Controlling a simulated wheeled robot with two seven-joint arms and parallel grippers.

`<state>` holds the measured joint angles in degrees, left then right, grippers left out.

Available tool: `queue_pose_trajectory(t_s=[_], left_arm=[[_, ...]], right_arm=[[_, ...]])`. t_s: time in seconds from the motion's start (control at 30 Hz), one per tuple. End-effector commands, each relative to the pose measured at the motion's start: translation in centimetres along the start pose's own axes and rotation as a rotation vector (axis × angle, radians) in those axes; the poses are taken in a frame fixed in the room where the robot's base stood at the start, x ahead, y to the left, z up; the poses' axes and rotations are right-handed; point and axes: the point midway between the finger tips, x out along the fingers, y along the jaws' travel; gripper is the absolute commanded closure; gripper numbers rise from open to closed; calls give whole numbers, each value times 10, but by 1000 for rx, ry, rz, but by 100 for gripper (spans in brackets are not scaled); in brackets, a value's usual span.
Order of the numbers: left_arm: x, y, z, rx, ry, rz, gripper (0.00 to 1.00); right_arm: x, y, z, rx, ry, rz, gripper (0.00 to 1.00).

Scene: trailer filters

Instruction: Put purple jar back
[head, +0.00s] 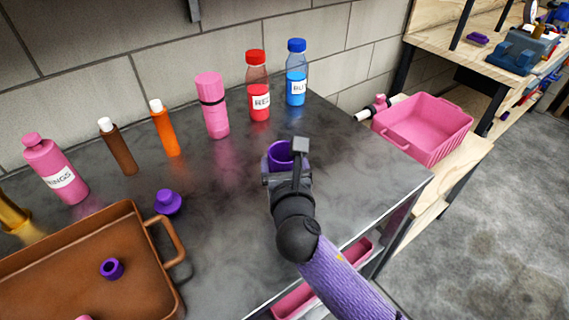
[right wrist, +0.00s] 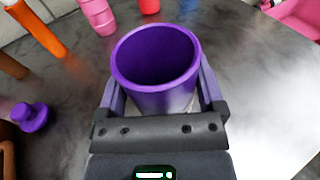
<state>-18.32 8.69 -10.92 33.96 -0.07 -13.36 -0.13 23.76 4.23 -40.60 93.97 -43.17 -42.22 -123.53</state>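The purple jar (head: 279,154) is an open, round purple cup without a lid, over the dark table near its right side. My right gripper (head: 287,165) is at the jar, its fingers on either side of it. In the right wrist view the jar (right wrist: 156,60) sits between the two fingers, its empty inside facing the camera. I cannot tell whether the fingers press on it; its base is hidden. A purple lid-like piece with a knob (head: 168,202) lies on the table to the left. My left gripper is not in view.
A brown tray (head: 165,240) with a small purple ring (head: 111,269) stands at front left. Several bottles line the back, including a pink one (head: 212,105), a red one (head: 258,88) and a blue one (head: 296,75). A pink bin (head: 422,130) stands right, beyond the table edge.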

Motion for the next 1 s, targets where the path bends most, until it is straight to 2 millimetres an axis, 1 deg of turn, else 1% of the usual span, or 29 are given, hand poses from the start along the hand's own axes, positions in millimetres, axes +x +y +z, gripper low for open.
queue_pose_trajectory(t_s=[0.07, 0.3, 0.37, 0.47, 0.57, 0.7, 0.8, 0.9, 1.0], left_arm=[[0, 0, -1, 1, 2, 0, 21], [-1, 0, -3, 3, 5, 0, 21], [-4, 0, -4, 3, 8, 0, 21], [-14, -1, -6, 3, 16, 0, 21], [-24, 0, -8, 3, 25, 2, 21], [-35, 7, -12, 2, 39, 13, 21], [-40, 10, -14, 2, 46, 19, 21], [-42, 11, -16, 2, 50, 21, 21], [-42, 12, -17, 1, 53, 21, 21]], right_arm=[[0, 0, 0, 0, 1, 0, 0], [0, 0, 3, 1, 0, 0, 0], [-6, 0, 4, 0, 0, 1, 0], [-24, 0, 6, -1, 1, 0, 0], [-49, 0, 6, -1, 2, 1, 0], [-84, 0, 6, 0, 2, 2, 0], [-104, 0, 5, 1, 2, 0, 0], [-115, 0, 4, 0, 1, 0, 0], [-120, 0, 4, 1, -1, 0, 0]])
